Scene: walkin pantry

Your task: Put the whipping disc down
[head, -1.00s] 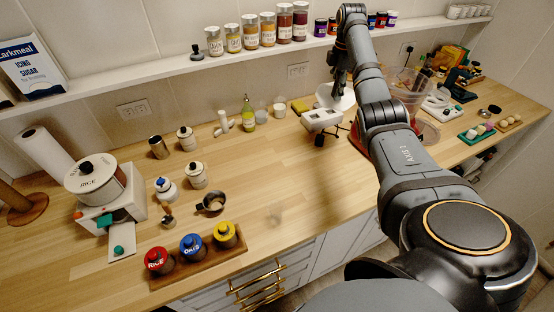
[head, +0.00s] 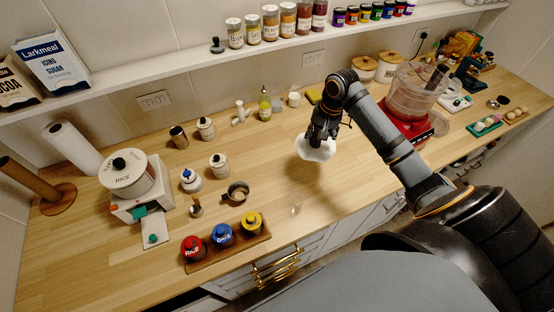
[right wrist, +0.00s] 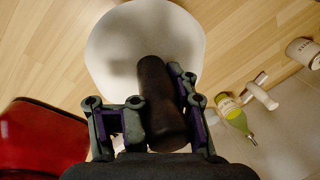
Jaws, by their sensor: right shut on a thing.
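The whipping disc is a pale round plate (head: 312,151) with a dark, thick handle (right wrist: 160,105). My right gripper (head: 322,132) points down over the middle of the wooden counter and is shut on that handle. In the right wrist view, the gripper's fingers (right wrist: 158,112) lie on both sides of the handle, and the white plate (right wrist: 135,40) spreads beyond it. The plate is at or just above the counter; I cannot tell whether it touches. My left gripper is not in view.
The wooden counter (head: 270,165) is bare around the disc. A red-based machine with a clear bowl (head: 408,95) stands to the right. Red, blue and yellow-lidded jars sit on a tray (head: 232,255).

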